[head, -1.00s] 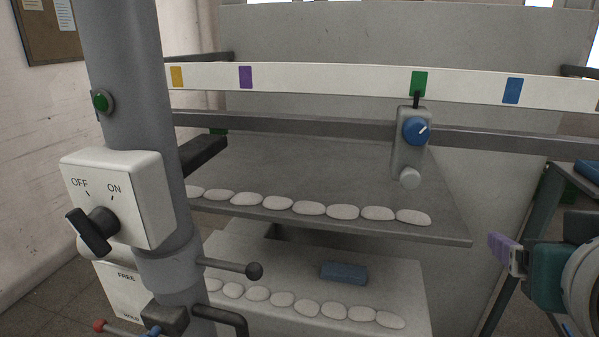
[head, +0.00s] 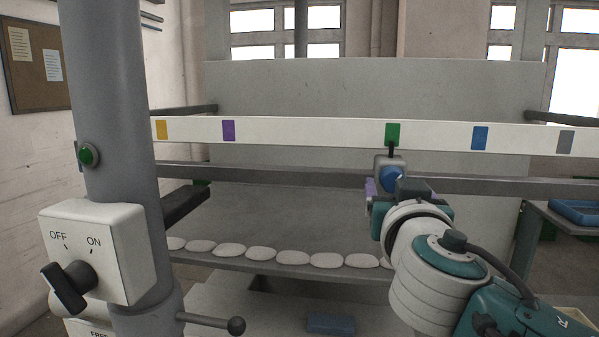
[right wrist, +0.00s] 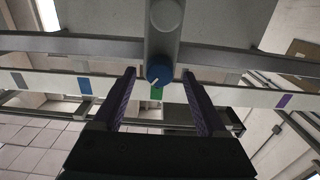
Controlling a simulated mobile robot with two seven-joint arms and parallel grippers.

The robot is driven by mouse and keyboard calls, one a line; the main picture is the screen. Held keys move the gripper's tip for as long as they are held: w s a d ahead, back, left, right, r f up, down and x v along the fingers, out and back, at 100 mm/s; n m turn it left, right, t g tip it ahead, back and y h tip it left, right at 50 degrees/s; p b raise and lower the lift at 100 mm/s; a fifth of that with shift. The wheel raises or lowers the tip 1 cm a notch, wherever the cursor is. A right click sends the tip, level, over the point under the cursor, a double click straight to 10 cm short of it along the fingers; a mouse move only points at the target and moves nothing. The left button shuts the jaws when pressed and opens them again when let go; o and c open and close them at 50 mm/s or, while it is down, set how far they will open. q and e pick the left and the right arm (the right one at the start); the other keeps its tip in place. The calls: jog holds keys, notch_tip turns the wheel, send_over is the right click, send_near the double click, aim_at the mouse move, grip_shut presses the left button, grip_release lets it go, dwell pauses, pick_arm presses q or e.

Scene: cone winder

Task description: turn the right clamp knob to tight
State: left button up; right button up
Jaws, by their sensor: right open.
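The blue clamp knob (head: 390,177), with a white pointer line, sits on a grey clamp (head: 382,160) on the rail, under the green marker. In the right wrist view, which is upside down to the head view, the knob (right wrist: 159,69) shows between the fingertips. Its line points to the lower left there. My right gripper (right wrist: 158,76) is open, one purple finger to each side of the knob, with gaps showing on both sides. In the head view the right gripper (head: 396,188) hides the clamp's lower part. My left gripper is out of view.
A white strip with coloured markers (head: 300,131) runs above the grey rail (head: 270,174). A shelf with white stones (head: 293,258) lies below. A grey column (head: 105,120) carries an OFF/ON switch box (head: 110,240) at the left. A blue tray (head: 578,212) stands at the right.

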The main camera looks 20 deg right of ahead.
jog(key=shift+w+d, duration=0.3)
jog(key=shift+w, duration=0.15)
grip_shut()
dwell(0.4)
